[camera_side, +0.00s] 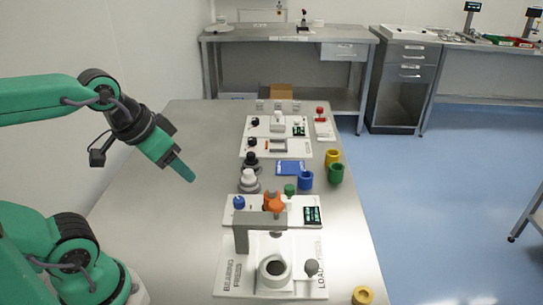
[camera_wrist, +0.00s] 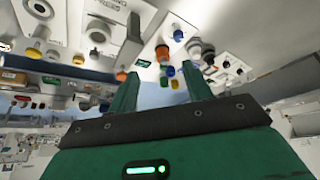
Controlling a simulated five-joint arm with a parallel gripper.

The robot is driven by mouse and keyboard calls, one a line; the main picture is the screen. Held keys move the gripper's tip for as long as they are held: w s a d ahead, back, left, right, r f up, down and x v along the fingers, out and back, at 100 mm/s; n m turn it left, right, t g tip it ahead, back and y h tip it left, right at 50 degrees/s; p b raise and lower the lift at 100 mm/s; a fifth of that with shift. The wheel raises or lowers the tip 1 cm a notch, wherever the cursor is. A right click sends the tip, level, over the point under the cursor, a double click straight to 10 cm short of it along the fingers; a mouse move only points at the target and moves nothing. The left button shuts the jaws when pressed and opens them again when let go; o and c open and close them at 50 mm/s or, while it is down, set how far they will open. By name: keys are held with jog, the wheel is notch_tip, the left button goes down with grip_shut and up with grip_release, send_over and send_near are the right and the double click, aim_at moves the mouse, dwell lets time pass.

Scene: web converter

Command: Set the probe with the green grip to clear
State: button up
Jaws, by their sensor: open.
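The green grip (camera_side: 289,190) shows in the side view as a small upright knob at the back edge of a white panel (camera_side: 262,218). On that panel are also a blue knob (camera_side: 238,202), an orange part (camera_side: 272,201) and a dark display (camera_side: 312,215) with green marks too small to read. The probe's tip and its setting cannot be made out. My gripper (camera_side: 189,174) is in the air to the left of the panel, apart from everything. In the wrist view my gripper (camera_wrist: 163,78) has its two green fingers spread with nothing held between them.
In front stands a bearing press (camera_side: 241,240) with a grey-knobbed lever (camera_side: 311,267). Black (camera_side: 251,160) and white (camera_side: 249,177) knobs stand behind the panel. The table's left side (camera_side: 165,240) is clear.

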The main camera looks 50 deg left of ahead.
jog(key=shift+w, duration=0.1)
jog(key=g, duration=0.6)
send_over(290, 187)
jog(key=f, duration=1.1)
jog(key=shift+s+f, duration=0.3)
jog(key=shift+f, duration=0.1)
jog(key=shift+w+f, duration=0.25)
jog(key=shift+f, duration=0.1)
jog(key=shift+f, duration=0.1)
jog(key=shift+f, duration=3.8)
